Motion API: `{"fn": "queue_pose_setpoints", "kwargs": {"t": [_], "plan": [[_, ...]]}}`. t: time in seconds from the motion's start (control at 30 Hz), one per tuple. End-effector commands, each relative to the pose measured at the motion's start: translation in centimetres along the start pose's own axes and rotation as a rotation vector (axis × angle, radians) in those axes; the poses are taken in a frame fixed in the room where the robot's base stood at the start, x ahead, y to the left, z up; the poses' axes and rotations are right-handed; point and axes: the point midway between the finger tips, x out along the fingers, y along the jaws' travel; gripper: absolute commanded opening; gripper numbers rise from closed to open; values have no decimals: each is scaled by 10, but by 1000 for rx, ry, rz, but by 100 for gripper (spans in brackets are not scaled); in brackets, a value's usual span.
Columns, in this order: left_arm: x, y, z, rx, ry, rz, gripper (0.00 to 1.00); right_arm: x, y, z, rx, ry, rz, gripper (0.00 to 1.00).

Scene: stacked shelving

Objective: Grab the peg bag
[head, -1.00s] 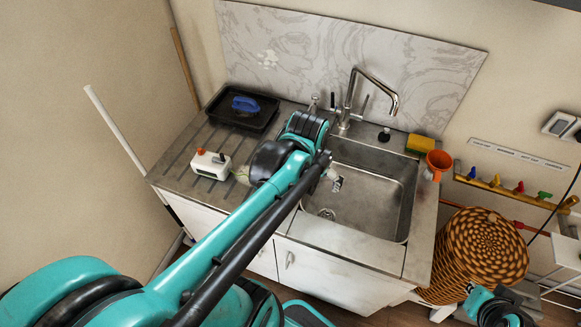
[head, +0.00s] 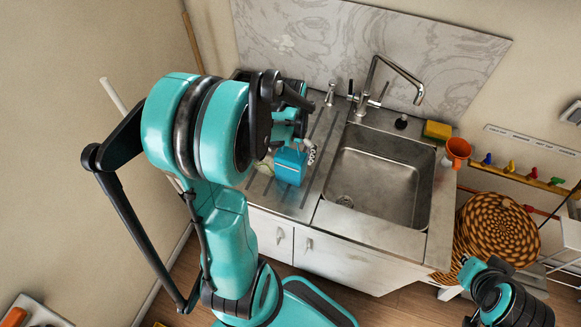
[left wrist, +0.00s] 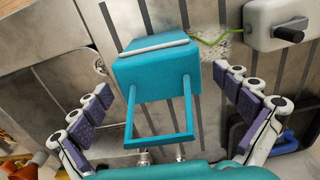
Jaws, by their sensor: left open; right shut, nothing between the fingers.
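The blue-teal bag (head: 289,166), which I take to be the peg bag, is over the ribbed drainboard left of the sink. In the left wrist view it is a boxy bag (left wrist: 158,75) with a pale strip on top and a square loop handle pointing toward my palm. My left gripper (head: 296,146) is open around it, with a padded finger on either side and gaps between. In the head view my left arm hides part of it. My right gripper (head: 478,272) is at the lower right, away from the counter, shut and empty; its fingers are hardly visible.
The sink (head: 385,170) with its tap (head: 375,85) is right of the bag. A yellow sponge (head: 437,131), an orange cup (head: 457,151) and a wicker basket (head: 495,235) are further right.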

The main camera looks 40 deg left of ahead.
Motion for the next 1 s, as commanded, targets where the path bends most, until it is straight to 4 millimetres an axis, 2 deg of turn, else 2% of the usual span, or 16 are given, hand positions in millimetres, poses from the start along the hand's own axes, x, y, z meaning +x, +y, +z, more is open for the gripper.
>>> {"fn": "queue_pose_setpoints", "kwargs": {"t": [0.1,0.33,0.37,0.57,0.6,0.87,1.0], "plan": [[10,0,0,0,0,0,100,3,0,2,0,0,0,0],[11,0,0,0,0,0,100,2,0,2,0,0,0,0],[11,0,0,0,0,0,95,2,0,2,0,0,0,0],[11,0,0,1,0,0,42,2,0,2,0,0,0,0],[11,0,0,1,0,0,37,2,0,2,0,0,0,0],[9,0,0,1,0,0,36,2,0,1,0,0,0,0],[-1,0,0,1,0,0,36,-1,0,-1,0,0,0,0]]}}
